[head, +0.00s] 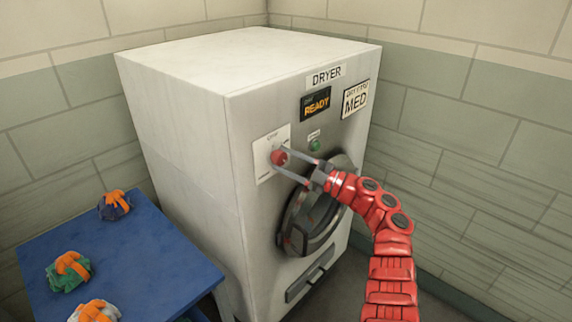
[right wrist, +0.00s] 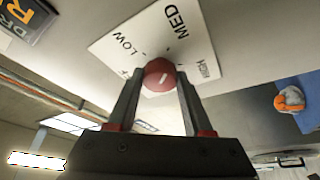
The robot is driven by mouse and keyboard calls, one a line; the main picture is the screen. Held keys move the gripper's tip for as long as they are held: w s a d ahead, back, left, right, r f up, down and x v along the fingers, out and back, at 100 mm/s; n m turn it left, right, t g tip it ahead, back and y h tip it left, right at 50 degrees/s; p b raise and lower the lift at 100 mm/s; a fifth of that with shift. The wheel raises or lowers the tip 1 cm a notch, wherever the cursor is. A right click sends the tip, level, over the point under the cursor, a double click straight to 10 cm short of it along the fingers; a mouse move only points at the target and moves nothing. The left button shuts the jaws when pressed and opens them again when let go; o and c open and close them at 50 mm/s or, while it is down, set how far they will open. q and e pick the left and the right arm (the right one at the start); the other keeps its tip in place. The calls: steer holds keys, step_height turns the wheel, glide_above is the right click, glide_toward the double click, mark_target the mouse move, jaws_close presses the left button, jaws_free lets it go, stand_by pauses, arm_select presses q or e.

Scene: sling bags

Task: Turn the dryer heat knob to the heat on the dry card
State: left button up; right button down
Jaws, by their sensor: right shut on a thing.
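The white dryer (head: 185,130) has a red heat knob (head: 278,158) on a white dial plate (head: 266,145) on its front. The dry card (head: 355,101) at the upper right of the front reads MED. My right gripper (head: 279,160) reaches the knob from the right, its two fingers shut on the knob's sides. In the right wrist view the knob (right wrist: 160,73) sits between the fingertips, with LOW, MED and HIGH legible on the plate (right wrist: 150,35) around it. A short white mark shows on the knob; which label it points to I cannot tell. My left gripper is out of view.
A dark round door (head: 296,232) is below the knob, close under my right arm. A green button (head: 315,145) and a READY display (head: 316,104) are nearby. A blue table (head: 150,255) with several bundled bags stands at the left.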

stand_by(0.3)
steer(key=shift+c, duration=1.5)
jaws_free()
steer(key=b+v, duration=0.3)
steer(key=v, duration=1.4)
steer(key=shift+s+d, duration=0.15)
steer(key=shift+s, duration=0.05)
